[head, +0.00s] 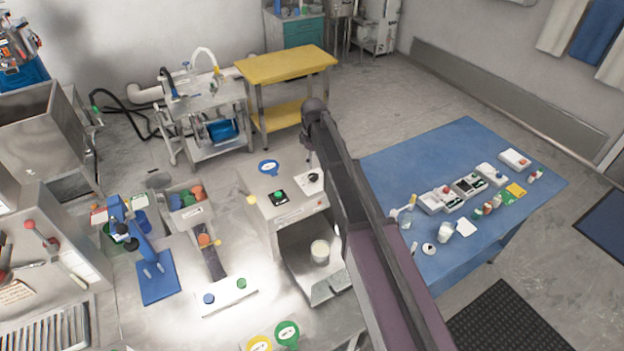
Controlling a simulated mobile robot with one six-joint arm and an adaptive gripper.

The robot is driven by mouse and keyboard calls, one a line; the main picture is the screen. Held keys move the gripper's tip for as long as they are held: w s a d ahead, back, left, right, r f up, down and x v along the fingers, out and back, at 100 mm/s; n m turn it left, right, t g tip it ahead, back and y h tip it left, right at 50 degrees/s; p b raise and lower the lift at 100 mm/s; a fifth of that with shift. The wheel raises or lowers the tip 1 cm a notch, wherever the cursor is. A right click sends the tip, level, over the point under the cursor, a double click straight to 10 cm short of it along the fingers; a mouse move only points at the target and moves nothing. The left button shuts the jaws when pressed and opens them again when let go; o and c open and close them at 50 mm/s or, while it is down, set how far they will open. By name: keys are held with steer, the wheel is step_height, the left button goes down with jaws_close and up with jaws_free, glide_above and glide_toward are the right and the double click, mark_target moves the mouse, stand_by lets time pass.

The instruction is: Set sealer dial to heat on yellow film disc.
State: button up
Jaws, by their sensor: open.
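A grey box-shaped machine (296,212), which looks like the sealer, stands at the centre on the steel bench. A small black knob (313,177) on a white plate sits on its top, partly beside my arm; its pointer is too small to read. A green button (278,194) on a black square is left of the knob. A blue disc (268,167) shows at the machine's back. A yellow disc (259,344) and a green disc (287,333) are at the bottom edge.
A white cup (320,251) stands in the machine's lower bay. A blue stand (157,278) and a white plate with two knobs (227,296) are to the left. A blue table (480,160) with several small items is at right.

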mark_target(313, 176)
steer(key=shift+f+b, duration=3.2)
steer(key=shift+f, duration=0.3)
steer(key=c, duration=1.1)
steer(key=shift+a, duration=0.15)
steer(key=shift+c, duration=0.2)
steer(key=shift+s, duration=0.1)
